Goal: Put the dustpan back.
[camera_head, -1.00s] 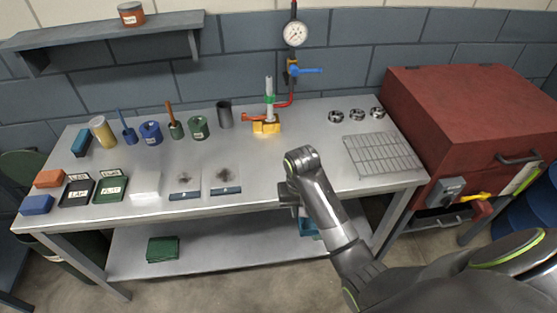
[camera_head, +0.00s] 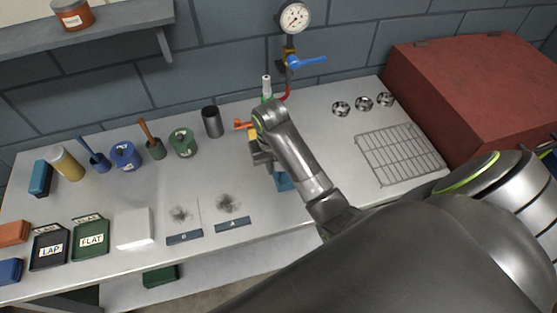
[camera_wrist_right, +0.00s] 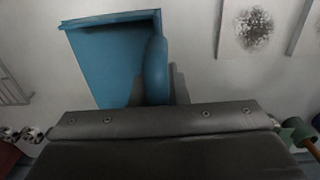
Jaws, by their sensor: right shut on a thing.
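The dustpan is blue. In the head view a small part of it (camera_head: 285,182) shows beside my right arm, over the bench top. In the right wrist view its flat pan (camera_wrist_right: 105,62) and rounded handle (camera_wrist_right: 156,68) fill the upper middle. My right gripper (camera_wrist_right: 157,88) is shut on the handle. In the head view the gripper (camera_head: 264,162) is near the middle of the bench, and my arm hides much of the dustpan. I cannot tell whether the pan touches the bench. My left gripper is not in view.
Two sooty sheets (camera_head: 229,208) lie left of the dustpan. A wire rack (camera_head: 400,153), small metal rings (camera_head: 363,103) and a red cabinet (camera_head: 470,85) are right. Pots and trays (camera_head: 90,238) fill the left.

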